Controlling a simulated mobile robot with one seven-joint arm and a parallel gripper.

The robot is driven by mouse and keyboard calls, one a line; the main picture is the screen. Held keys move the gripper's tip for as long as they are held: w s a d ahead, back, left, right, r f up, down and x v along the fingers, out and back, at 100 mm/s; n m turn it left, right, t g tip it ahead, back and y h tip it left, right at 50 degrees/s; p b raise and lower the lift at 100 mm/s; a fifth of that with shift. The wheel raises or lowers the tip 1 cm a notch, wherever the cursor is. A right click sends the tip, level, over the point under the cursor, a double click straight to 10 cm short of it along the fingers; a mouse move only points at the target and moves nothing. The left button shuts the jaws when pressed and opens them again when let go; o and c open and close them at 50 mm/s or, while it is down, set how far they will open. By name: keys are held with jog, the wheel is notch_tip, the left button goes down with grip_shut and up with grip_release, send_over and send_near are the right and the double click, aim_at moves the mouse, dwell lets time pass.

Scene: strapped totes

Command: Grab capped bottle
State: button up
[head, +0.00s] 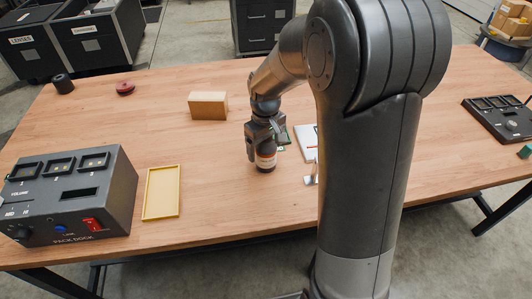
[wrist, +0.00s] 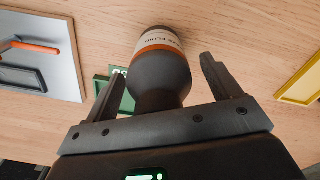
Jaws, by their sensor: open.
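The capped bottle (head: 266,161) stands upright on the wooden table, dark with an orange and pale label band. My gripper (head: 262,136) is above it, pointing down, with its fingers at the bottle's upper part. In the wrist view the bottle (wrist: 160,70) lies between the two spread fingers of my gripper (wrist: 158,82). A gap shows on the right finger's side; the left side is closer. The cap is hidden or not distinct in either view.
A green item (wrist: 124,102) is close beside the bottle, near the left finger. A yellow tray (head: 147,195), a cardboard-brown block (head: 208,106) and the dark Pack Dock box (head: 115,205) stand to the left.

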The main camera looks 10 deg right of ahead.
jog(key=shift+c, duration=0.2)
jog(key=c, duration=1.2)
jog(key=shift+r, duration=0.1)
